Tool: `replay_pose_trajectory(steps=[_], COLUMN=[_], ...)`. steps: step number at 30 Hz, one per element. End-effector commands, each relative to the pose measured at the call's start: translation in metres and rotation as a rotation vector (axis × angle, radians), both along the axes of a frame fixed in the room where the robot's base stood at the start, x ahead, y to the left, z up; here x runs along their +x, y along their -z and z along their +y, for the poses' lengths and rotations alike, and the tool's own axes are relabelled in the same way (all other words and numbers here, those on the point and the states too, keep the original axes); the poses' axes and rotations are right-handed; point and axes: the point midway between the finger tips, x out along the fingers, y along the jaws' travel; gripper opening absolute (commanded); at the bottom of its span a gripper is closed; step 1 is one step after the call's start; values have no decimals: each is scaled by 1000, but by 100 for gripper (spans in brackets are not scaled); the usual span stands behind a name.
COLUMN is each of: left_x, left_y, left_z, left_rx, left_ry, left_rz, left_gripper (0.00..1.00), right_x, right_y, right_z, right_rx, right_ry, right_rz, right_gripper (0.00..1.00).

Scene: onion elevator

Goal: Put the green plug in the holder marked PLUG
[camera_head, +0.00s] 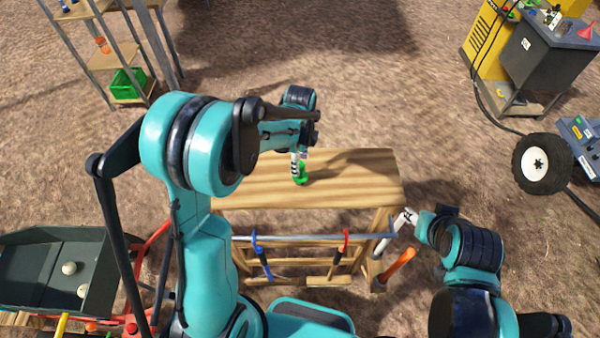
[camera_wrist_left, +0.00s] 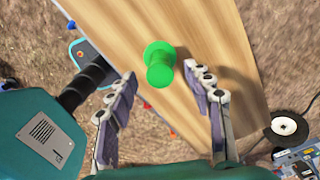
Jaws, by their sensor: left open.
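The green plug (camera_head: 302,178) stands on the wooden bench top (camera_head: 360,183) near its middle. In the left wrist view the green plug (camera_wrist_left: 160,62) shows a round head and lies ahead of the fingertips, between their lines. My left gripper (camera_head: 297,164) is over the bench, right at the plug. I cannot make out a holder marked PLUG.
Blue-handled (camera_head: 261,255) and red-handled (camera_head: 340,258) tools hang on the bench's front rail. A dark tray (camera_head: 60,242) with pale balls is at the left. A shelf with a green crate (camera_head: 127,84) stands back left. A yellow machine (camera_head: 487,38) and a wheel (camera_head: 541,164) are at the right.

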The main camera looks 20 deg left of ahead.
Motion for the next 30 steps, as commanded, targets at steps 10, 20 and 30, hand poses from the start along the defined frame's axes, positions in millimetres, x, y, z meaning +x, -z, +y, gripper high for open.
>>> replay_pose_trajectory(steps=[10, 20, 30], left_x=[0, 0, 0], left_y=[20, 20, 17], left_z=[0, 0, 0], left_rx=[0, 0, 0], left_ry=[-1, -1, -1], left_rz=[0, 0, -1], left_gripper=[51, 0, 0], right_x=[0, 0, 0], right_y=[-1, -1, 0], right_z=[0, 0, 0], right_rx=[0, 0, 0], right_ry=[0, 0, 0], right_rz=[0, 0, 0], right_gripper=[40, 40, 40])
